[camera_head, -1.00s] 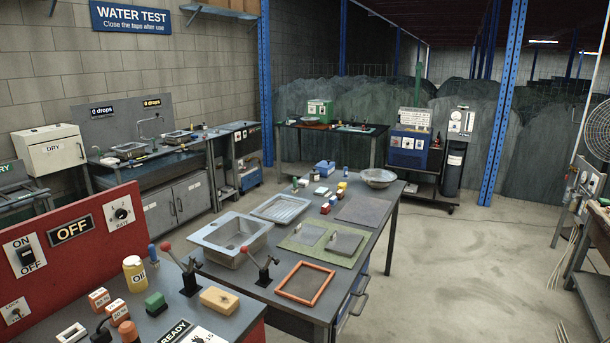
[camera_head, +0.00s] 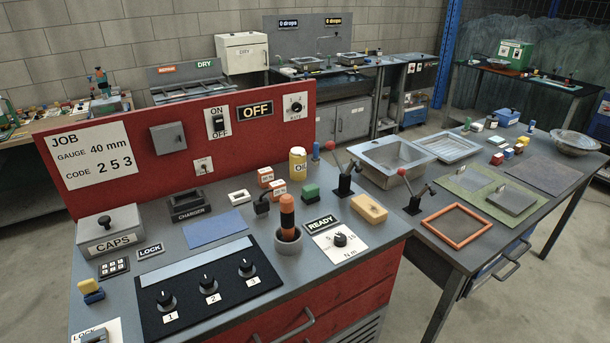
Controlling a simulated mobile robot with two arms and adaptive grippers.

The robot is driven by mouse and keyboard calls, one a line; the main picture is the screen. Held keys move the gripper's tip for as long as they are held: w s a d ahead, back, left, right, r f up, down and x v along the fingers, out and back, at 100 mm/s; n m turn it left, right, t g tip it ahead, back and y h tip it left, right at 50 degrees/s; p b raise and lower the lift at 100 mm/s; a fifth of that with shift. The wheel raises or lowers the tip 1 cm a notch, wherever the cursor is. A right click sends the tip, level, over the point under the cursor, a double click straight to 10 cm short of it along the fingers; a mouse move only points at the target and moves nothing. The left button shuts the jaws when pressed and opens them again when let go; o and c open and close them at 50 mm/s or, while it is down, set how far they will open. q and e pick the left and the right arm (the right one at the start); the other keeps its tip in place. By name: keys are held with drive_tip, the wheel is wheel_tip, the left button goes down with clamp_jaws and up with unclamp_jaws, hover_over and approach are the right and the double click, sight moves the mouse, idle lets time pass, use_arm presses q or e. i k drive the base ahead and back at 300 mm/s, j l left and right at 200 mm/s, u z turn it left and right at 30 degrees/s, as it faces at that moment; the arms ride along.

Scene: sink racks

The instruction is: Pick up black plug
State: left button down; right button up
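A small black object (camera_head: 262,206), which looks like a plug, sits on the grey bench top in front of the white-and-orange boxes. It is small, and its exact shape is hard to tell. A white socket-like plate (camera_head: 203,165) is on the red back panel to its left. Neither of my grippers shows in the head view.
A blue mat (camera_head: 213,229) lies clear at the left.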

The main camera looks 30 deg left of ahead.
sight(261, 207)
drive_tip(key=u, duration=1.15)
